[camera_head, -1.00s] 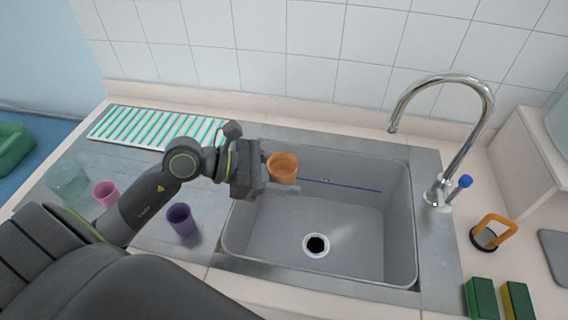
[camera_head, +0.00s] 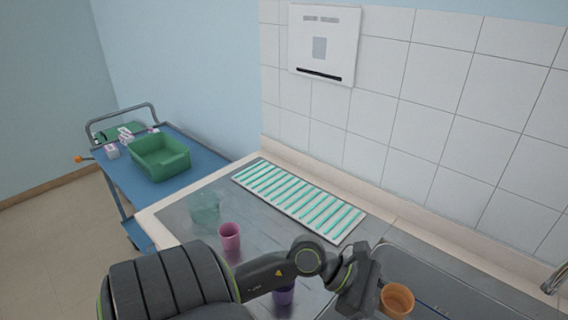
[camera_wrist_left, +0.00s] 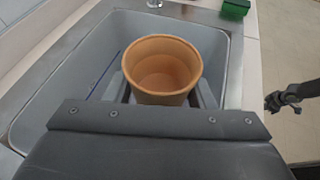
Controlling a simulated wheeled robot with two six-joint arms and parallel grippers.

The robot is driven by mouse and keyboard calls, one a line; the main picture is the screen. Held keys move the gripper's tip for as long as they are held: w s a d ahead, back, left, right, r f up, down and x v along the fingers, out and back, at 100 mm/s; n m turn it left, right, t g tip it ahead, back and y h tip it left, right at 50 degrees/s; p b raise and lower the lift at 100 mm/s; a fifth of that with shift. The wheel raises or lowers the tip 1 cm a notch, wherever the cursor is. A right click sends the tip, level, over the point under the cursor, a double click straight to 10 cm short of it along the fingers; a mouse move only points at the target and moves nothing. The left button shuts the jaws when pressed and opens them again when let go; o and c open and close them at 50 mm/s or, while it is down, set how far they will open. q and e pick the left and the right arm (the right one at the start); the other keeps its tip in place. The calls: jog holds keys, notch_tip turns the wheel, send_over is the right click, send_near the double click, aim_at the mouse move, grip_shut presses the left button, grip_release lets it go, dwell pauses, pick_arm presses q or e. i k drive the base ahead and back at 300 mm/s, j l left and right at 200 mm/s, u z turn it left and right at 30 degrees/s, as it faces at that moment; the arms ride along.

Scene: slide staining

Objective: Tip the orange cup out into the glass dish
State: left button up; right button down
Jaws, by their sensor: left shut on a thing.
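The orange cup (camera_head: 397,301) is held upright by my left gripper (camera_head: 378,290) over the left part of the sink. It also shows in the left wrist view (camera_wrist_left: 161,68) between the two fingers, its mouth up and its inside looking empty from here. The clear glass dish (camera_head: 204,207) stands on the steel drainboard at the left, well away from the cup and behind my left arm. My right gripper is not clearly identified in the head view; a dark gripper (camera_wrist_left: 286,97) shows at the right edge of the left wrist view, its opening unclear.
A pink cup (camera_head: 229,236) and a purple cup (camera_head: 283,294) stand on the drainboard near my left arm. A green-and-white striped rack (camera_head: 298,198) lies along the wall. A blue cart (camera_head: 190,180) with a green bin (camera_head: 160,158) stands at the left. The sink (camera_wrist_left: 60,84) is below the cup.

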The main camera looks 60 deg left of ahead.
aim_at(202, 205)
jog(key=k+j+z, duration=0.1)
jog(key=k+j, duration=0.35)
jog(key=j, duration=0.35)
jog(key=k+j+z, duration=0.15)
jog(key=k+j, duration=0.35)
jog(key=j, duration=0.3)
jog(key=k+j+z, duration=0.1)
jog(key=k+j, duration=0.4)
jog(key=j, duration=0.25)
jog(key=k+j+z, duration=0.1)
jog(key=k+j, duration=0.45)
jog(key=j, duration=0.1)
